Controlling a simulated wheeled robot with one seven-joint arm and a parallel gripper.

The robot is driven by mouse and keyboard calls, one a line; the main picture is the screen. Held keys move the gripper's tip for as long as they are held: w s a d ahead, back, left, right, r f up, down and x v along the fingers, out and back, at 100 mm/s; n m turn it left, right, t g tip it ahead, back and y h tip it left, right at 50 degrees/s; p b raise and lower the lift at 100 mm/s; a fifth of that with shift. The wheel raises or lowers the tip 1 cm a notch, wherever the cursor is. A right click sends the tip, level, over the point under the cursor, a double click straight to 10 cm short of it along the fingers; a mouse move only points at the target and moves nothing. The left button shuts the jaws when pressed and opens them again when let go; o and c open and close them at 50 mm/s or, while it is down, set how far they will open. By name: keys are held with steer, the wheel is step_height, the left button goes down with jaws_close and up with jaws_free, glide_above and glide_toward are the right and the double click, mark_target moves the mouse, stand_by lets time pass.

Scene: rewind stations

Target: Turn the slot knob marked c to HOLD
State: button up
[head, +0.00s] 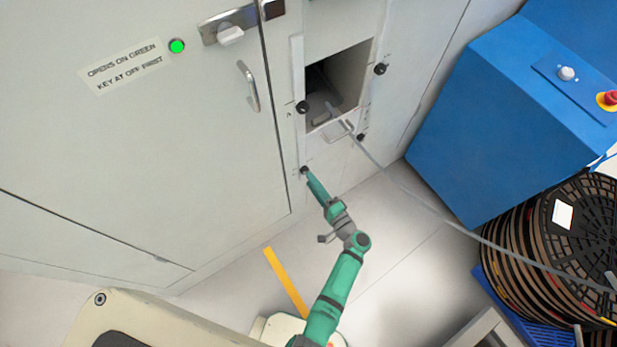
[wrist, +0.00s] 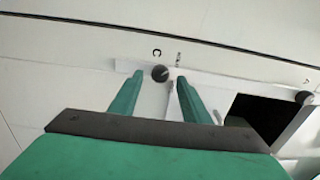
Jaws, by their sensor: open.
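The slot knob marked c (wrist: 160,73) is a small round black knob on a pale strip, with the letter C printed beside it in the wrist view. A small pale line shows on its face. A small word is printed near it, too small to read. In the head view the knob (head: 304,170) is at the lower left corner of the slot frame, at the tip of my green arm. My gripper (wrist: 160,78) is open, with one finger on each side of the knob. I cannot tell whether the fingers touch it.
Another black knob (wrist: 304,97) is beside the dark slot opening (wrist: 262,118). A grey strand (head: 400,183) runs from the slot to stacked reels (head: 540,230). A blue machine (head: 500,120) stands at right. A door handle (head: 249,87) sticks out at left.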

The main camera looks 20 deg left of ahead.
steer(key=v, duration=0.7)
steer(key=shift+s+d, duration=0.2)
steer(key=shift+w, duration=0.15)
steer(key=s+d+f+g+h, duration=0.1)
steer(key=s+f+h, duration=0.35)
steer(key=s, duration=0.35)
steer(key=s+d+f+g+h, duration=0.1)
steer(key=s+d+f+h, duration=0.1)
steer(key=s+f+h, duration=0.45)
steer(key=s+d+r+n+t+h, duration=0.1)
steer(key=s+d+r, duration=0.1)
steer(key=s+r, duration=0.25)
steer(key=s+d+r+n+h, duration=0.1)
steer(key=s+d+r, duration=0.2)
steer(key=s, duration=0.2)
steer(key=s+r+n+t, duration=0.2)
steer(key=r, duration=1.1)
steer(key=s+r+n+t+h, duration=0.1)
steer(key=s+r+n+t, duration=0.1)
steer(key=r, duration=1.1)
steer(key=shift+a+r+n+t, duration=0.15)
steer(key=shift+r+n+t, duration=0.15)
steer(key=shift+n+t, duration=0.4)
